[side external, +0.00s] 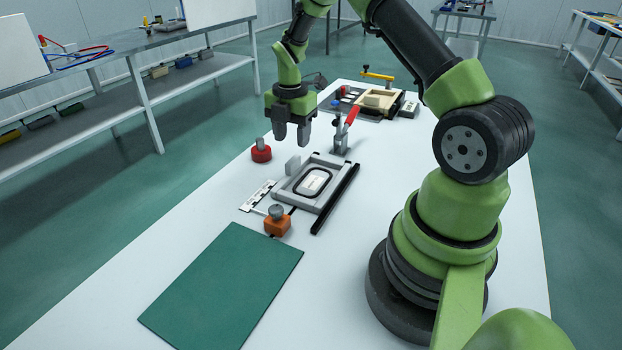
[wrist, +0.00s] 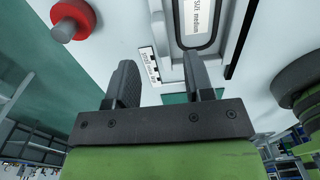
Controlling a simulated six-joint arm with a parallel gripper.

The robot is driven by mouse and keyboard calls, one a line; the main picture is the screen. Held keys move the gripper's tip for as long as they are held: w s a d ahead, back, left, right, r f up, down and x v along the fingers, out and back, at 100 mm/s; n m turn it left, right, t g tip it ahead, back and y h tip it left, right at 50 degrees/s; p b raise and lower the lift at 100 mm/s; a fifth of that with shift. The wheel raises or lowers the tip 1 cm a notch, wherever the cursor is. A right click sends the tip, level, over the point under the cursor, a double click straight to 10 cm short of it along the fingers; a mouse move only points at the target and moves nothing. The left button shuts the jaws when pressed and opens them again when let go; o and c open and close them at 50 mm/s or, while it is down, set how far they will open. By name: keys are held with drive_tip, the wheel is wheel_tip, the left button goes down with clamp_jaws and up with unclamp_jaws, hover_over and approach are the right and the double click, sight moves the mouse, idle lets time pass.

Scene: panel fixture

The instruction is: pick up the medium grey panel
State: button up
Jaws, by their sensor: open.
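The grey panel (side external: 300,196) lies in the middle of the white table, with a black rounded outline and a white label on its face. In the wrist view the panel (wrist: 175,22) is cut off by the top edge; its label (wrist: 197,14) appears to read "medium". My gripper (side external: 292,135) hangs above the table, beyond the panel and slightly to its left in the side view. In the wrist view my gripper (wrist: 160,75) has its two fingers apart with nothing between them. The fingers do not touch the panel.
A black rail (side external: 336,198) runs along the panel's right side. A red-handled clamp (side external: 346,128) stands behind it. A red knob base (side external: 261,153), an orange block (side external: 277,225) and a printed strip (side external: 258,195) are at left. A green mat (side external: 222,288) lies in front. A wooden tray (side external: 378,103) stands farther back.

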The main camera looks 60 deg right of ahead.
sight(292, 159)
wheel_tip(292, 159, down, 9)
drive_tip(key=shift+a+r, duration=0.15)
clamp_jaws()
idle(0.4)
